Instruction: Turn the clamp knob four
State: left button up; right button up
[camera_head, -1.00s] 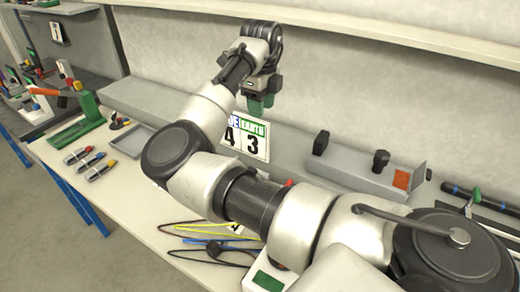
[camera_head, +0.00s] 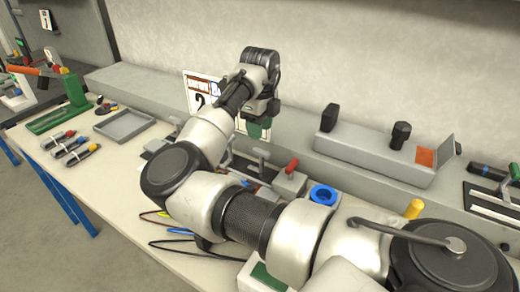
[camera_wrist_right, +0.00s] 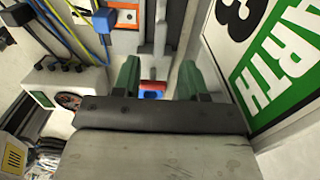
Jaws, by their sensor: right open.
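My right gripper (camera_head: 258,128), with green fingers, points down over the back of the bench; it is open. The right wrist view shows its fingers (camera_wrist_right: 158,75) apart, with a small red and blue part (camera_wrist_right: 152,90) seen between them at a distance I cannot judge. No knob is clearly identifiable as clamp knob four. A red-handled device (camera_head: 291,168) and a blue ring (camera_head: 323,195) stand on the bench right of the gripper. My arm hides part of the bench. My left gripper is not in view.
A number card (camera_head: 200,92) stands behind the gripper; a card reading 3 and EARTH (camera_wrist_right: 265,65) is close on the right in the wrist view. Cables (camera_head: 170,235) lie at the front. A grey tray (camera_head: 124,125) and several coloured-ended tools (camera_head: 70,148) lie left.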

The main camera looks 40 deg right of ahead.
aim_at(260, 150)
notch_tip(260, 150, down, 7)
dwell(0.3)
grip_shut()
